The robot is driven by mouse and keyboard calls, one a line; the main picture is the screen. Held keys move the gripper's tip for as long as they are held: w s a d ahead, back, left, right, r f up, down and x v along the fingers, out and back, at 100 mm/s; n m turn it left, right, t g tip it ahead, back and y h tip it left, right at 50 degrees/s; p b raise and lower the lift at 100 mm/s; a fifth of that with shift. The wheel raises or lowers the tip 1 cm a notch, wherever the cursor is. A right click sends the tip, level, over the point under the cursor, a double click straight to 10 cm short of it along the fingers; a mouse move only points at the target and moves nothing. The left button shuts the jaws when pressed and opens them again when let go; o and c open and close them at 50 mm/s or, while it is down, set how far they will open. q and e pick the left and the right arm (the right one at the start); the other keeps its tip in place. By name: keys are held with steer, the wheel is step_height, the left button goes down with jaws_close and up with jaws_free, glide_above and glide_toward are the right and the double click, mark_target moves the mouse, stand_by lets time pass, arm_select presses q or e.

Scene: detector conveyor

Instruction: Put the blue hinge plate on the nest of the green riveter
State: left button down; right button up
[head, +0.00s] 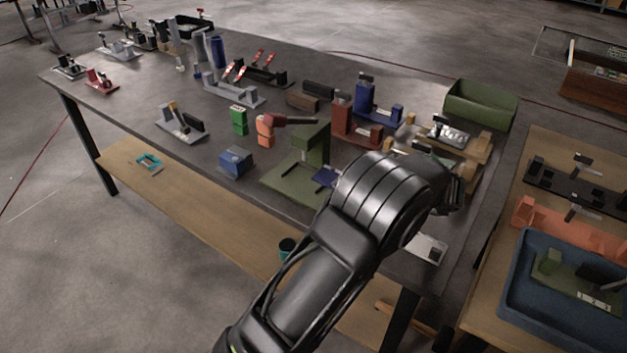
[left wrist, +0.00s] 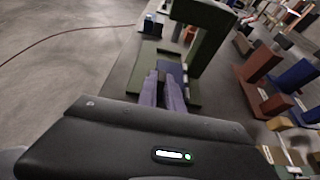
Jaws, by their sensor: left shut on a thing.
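The green riveter (head: 313,143) stands on the dark table, with its upright column and flat base (head: 284,180). It also shows in the left wrist view (left wrist: 208,35). A blue hinge plate (head: 325,177) lies over the riveter's base, in front of the column; my arm hides part of it. In the left wrist view my left gripper (left wrist: 162,86) is shut on the blue hinge plate (left wrist: 173,69), at the nest area below the riveter's head. Whether the plate touches the nest I cannot tell. My left gripper's fingers are hidden in the head view. My right gripper is not in view.
A blue box (head: 236,161) and an orange tool with a dark red arm (head: 266,130) stand left of the riveter. Red (head: 349,125) and blue (head: 371,103) fixtures stand behind right. A green bin (head: 480,104) is at the far right corner. A blue tray (head: 520,300) sits on the side table.

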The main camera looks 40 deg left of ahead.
mark_target(316, 177)
arm_select(q)
steer(key=a+p, duration=0.2)
steer(key=a, duration=0.6)
steer(key=shift+s+a+r, duration=0.1)
steer(key=shift+a+r, duration=0.05)
steer(key=shift+a, duration=0.4)
step_height(316, 177, down, 3)
steer(key=shift+p, duration=0.7)
steer(key=shift+f, duration=0.3)
